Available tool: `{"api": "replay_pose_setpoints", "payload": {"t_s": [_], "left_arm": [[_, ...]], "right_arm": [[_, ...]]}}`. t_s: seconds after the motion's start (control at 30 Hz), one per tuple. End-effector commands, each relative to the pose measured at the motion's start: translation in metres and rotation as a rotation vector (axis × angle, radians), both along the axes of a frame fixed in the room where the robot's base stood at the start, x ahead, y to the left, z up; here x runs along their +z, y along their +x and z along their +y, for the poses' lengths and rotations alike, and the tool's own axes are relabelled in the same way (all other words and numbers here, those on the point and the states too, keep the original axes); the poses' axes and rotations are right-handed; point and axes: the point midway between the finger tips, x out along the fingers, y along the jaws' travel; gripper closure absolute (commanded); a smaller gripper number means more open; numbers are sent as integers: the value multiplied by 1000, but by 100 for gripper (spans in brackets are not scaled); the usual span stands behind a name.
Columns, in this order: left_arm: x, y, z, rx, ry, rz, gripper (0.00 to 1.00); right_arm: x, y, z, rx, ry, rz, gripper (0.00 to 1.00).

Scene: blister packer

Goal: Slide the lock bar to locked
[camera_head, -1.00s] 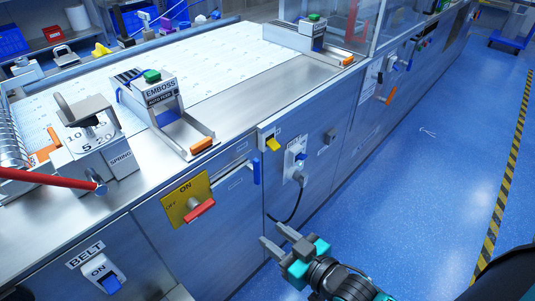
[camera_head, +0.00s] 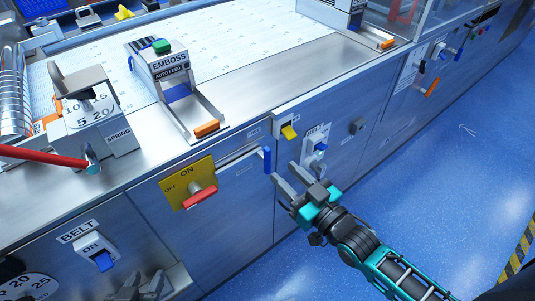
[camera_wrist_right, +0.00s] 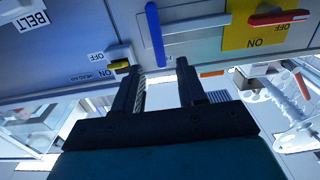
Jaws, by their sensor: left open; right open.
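The lock bar appears to be the thin metal bar with an upright blue handle (camera_head: 267,160) on the cabinet front, right of the yellow ON/OFF plate. The blue handle also shows in the right wrist view (camera_wrist_right: 154,36), at the top, just beyond the fingertips. My right gripper (camera_head: 288,178) is open and empty, a little below and right of the handle in the head view. Its two dark fingers (camera_wrist_right: 158,68) point toward the handle, with no contact visible. The small labels by the bar are too small to read.
A red handle (camera_head: 200,197) sticks out of the yellow plate (camera_head: 179,181) left of the bar. A yellow switch (camera_head: 289,132) and a BELT switch (camera_head: 319,148) sit close on the right. A red lever (camera_head: 45,156) lies at left. The blue floor is clear at right.

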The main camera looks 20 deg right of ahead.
Motion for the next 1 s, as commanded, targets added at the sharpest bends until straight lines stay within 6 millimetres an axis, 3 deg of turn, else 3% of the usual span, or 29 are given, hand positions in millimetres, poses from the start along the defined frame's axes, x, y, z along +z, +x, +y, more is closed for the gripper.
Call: {"api": "replay_pose_setpoints", "payload": {"t_s": [0.2,0.4,0.83,1.0], "left_arm": [[-3,0,0,-1,-1,0,57],[-3,1,-1,-3,-3,-1,57],[0,2,-4,-7,-9,-5,57],[0,1,-4,-8,-7,-3,57]], "right_arm": [[0,41,15,0,1,-2,60],[-1,65,24,-1,0,0,60],[0,74,27,0,0,1,60],[0,74,27,0,0,1,75]]}}
